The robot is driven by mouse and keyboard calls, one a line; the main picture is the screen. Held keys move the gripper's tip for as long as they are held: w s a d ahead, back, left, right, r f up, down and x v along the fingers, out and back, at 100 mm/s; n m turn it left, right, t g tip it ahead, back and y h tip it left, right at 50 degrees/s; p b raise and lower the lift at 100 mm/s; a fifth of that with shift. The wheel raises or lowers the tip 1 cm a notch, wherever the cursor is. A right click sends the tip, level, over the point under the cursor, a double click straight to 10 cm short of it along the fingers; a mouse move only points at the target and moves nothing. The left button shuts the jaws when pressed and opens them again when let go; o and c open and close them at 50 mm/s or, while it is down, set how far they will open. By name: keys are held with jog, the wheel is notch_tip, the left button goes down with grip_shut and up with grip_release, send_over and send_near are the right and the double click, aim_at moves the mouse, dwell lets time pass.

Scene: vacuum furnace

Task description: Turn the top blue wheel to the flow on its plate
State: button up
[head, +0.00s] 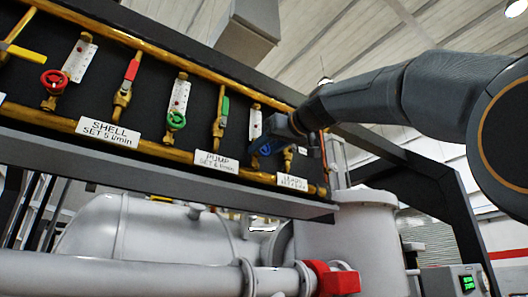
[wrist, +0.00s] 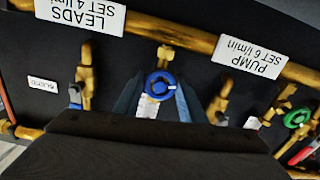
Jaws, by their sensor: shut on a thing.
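The blue wheel (head: 265,149) is on the right part of the black panel. In the wrist view the blue wheel (wrist: 159,85) sits between the two fingers of my gripper (wrist: 160,92), which is shut on it. A small pale mark shows on the wheel's right side there. In the head view my gripper (head: 283,130) reaches the wheel from the right. The white plate (head: 292,182) below reads LEADS, SET 4 l/min; it appears upside down in the wrist view (wrist: 88,12). A white flow gauge (head: 255,121) stands above the wheel; its reading is too small to tell.
A green wheel (head: 176,120) and a red wheel (head: 54,82) are further left on the panel. A blue-handled valve (wrist: 75,95) is close beside my gripper. Brass pipes run along the panel.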

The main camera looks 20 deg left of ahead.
dwell(0.3)
jog(key=o, duration=1.1)
jog(key=shift+c, duration=0.2)
jog(key=shift+s+d, duration=0.1)
jog(key=b+v, duration=0.3)
jog(key=v, duration=0.4)
jog(key=shift+s+d, duration=0.15)
jog(key=shift+d, duration=0.1)
